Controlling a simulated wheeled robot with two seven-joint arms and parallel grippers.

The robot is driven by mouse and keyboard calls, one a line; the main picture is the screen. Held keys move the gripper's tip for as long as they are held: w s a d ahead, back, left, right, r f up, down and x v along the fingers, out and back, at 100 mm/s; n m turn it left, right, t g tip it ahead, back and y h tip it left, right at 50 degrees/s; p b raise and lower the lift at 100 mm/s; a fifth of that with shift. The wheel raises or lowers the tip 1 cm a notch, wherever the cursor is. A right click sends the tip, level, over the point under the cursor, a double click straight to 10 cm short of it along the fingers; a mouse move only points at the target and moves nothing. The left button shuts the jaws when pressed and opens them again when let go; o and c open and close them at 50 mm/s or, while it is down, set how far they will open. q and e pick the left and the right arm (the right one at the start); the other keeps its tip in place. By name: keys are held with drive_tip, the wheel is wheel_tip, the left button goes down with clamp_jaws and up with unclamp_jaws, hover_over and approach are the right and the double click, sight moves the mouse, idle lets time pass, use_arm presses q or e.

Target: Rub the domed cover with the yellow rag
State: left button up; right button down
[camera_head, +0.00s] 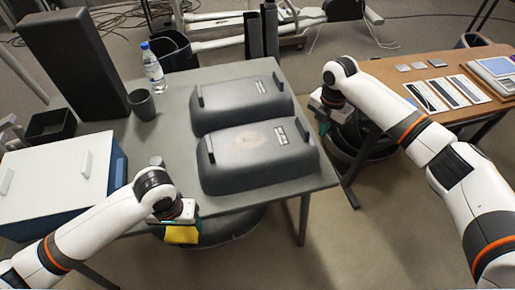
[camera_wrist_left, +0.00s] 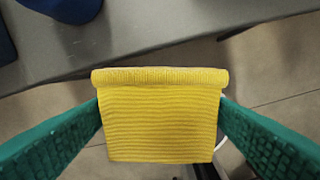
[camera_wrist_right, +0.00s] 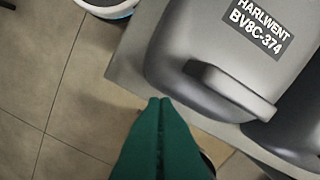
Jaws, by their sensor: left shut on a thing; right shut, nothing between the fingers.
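Two dark grey domed covers lie on the grey table in the head view: a near one (camera_head: 262,170) with a pale tan smudge on top, and a far one (camera_head: 240,108). Each has end handles and a white label. My left gripper (camera_head: 180,224) is shut on the yellow rag (camera_wrist_left: 160,120), which hangs in front of the table's near edge, left of the near cover and apart from it. My right gripper (camera_wrist_right: 160,105) is shut and empty, beyond the table's right edge. A cover with a handle and the label "HARLWENT BV8C-374" (camera_wrist_right: 254,25) shows in the right wrist view.
A white-topped blue box (camera_head: 60,180) stands at the table's left. A dark cup (camera_head: 142,104), a water bottle (camera_head: 153,68) and a tall black block (camera_head: 75,65) are behind it. A wooden table (camera_head: 455,60) with strips and a device stands at right.

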use_arm(q)
drive_tip(key=shift+f+b, duration=0.7)
use_arm(e)
drive_tip(key=shift+f, duration=2.05)
use_arm(q)
drive_tip(key=w+d+r+n, duration=0.2)
drive_tip(key=w+d, duration=0.3)
drive_tip(key=w, duration=0.3)
drive_tip(key=w+d+r+n, duration=0.1)
drive_tip(key=w+d+r, duration=0.4)
drive_tip(key=w, duration=0.3)
drive_tip(key=w+d+r+n, duration=0.2)
drive_tip(key=w+d+r, duration=0.2)
drive_tip(key=w+d, duration=0.2)
drive_tip(key=shift+w+r+n, duration=0.2)
drive_tip(key=shift+w+n, duration=0.1)
drive_tip(key=shift+w, duration=0.85)
drive_tip(key=w+d+r+n, duration=0.1)
drive_tip(key=w+d+n, duration=0.2)
drive_tip(key=d, duration=0.2)
hover_over(267, 137)
drive_tip(key=shift+f, duration=2.6)
drive_tip(key=shift+f, duration=1)
